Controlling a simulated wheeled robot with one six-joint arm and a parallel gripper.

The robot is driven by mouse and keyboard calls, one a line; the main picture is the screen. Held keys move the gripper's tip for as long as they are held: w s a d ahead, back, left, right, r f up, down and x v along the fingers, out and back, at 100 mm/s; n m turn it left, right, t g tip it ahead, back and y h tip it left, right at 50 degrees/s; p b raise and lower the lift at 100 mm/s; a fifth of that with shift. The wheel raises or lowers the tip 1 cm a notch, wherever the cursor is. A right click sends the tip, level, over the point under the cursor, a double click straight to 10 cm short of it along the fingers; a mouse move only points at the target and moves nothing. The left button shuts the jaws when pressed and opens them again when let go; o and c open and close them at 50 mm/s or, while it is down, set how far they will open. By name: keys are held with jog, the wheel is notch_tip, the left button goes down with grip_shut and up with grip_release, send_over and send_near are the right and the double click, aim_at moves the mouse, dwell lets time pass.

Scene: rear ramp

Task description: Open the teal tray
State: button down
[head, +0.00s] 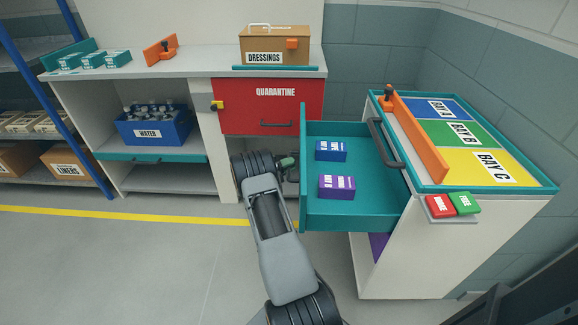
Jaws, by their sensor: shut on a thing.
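The teal tray (313,216) is a drawer pulled well out of the left side of the white cabinet. Its front panel faces left, and its inside shows from above. A blue box (331,151) and a purple box (337,187) sit apart inside it. My gripper (289,165) is at the outer face of the tray's front panel, to its left. It is shut on the tray's handle, which is mostly hidden by the gripper and the panel.
The cabinet top (549,187) carries blue, green and yellow bays and an orange bar (420,138). A dark handle (385,143) stands beside the bar. A red quarantine door (272,107) is behind. Floor at left is clear.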

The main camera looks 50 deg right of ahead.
jog(key=shift+s+f, duration=0.1)
jog(key=c, duration=1.1)
grip_release()
jog(key=shift+a, duration=0.15)
jog(key=p+v, duration=0.1)
jog(key=v, duration=1.2)
jog(key=shift+w+a, duration=0.2)
jog(key=shift+a, duration=0.1)
